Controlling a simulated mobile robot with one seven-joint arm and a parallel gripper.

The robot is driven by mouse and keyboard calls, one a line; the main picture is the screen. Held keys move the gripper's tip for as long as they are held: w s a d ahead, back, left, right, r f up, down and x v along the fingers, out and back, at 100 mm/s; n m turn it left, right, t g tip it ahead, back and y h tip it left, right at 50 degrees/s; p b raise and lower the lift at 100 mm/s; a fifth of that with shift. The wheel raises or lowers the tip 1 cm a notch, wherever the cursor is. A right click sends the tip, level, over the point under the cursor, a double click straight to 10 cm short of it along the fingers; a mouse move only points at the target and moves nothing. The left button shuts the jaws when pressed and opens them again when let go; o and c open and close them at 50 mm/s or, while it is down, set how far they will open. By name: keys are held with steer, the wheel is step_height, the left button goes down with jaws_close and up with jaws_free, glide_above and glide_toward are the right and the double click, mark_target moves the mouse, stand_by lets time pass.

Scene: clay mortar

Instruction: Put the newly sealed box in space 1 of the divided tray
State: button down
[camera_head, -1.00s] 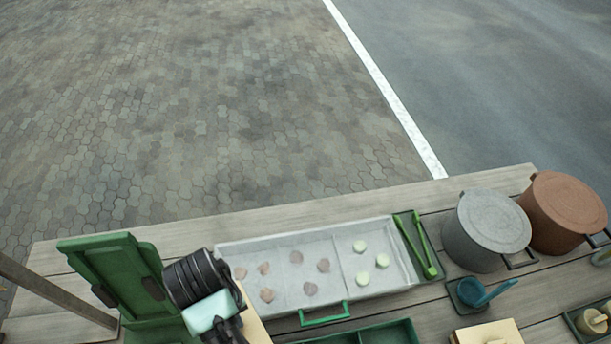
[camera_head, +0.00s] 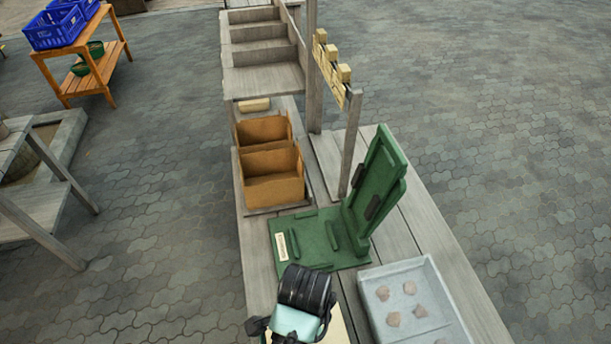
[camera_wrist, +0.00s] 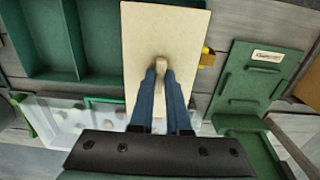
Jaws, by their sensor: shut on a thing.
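My gripper (camera_wrist: 161,74) is shut on the small knob (camera_wrist: 160,66) of a flat, pale wooden lid (camera_wrist: 183,30) in the wrist view. Any box under the lid is hidden by it. In the head view, my gripper's dark and pale-blue body is at the bottom, with part of the pale lid (camera_head: 338,328) beside it. A green divided tray (camera_wrist: 54,30) with several compartments is at the upper left of the wrist view, beside the lid. No space number is readable.
A green hinged press (camera_head: 378,195) stands open on the bench. A pale grey tray (camera_head: 442,284) of clay pieces is at its right. Two open brown bins (camera_head: 270,190) and a wooden post (camera_head: 351,145) stand beyond. Blue crates (camera_head: 58,28) sit on a separate rack.

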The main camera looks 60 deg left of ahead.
step_height(320, 180, down, 10)
steer(key=shift+s+r, duration=0.1)
steer(key=shift+s, duration=0.05)
stand_by(0.3)
steer(key=c, duration=0.9)
jaws_free()
step_height(320, 180, up, 12)
steer(key=shift+r, duration=0.1)
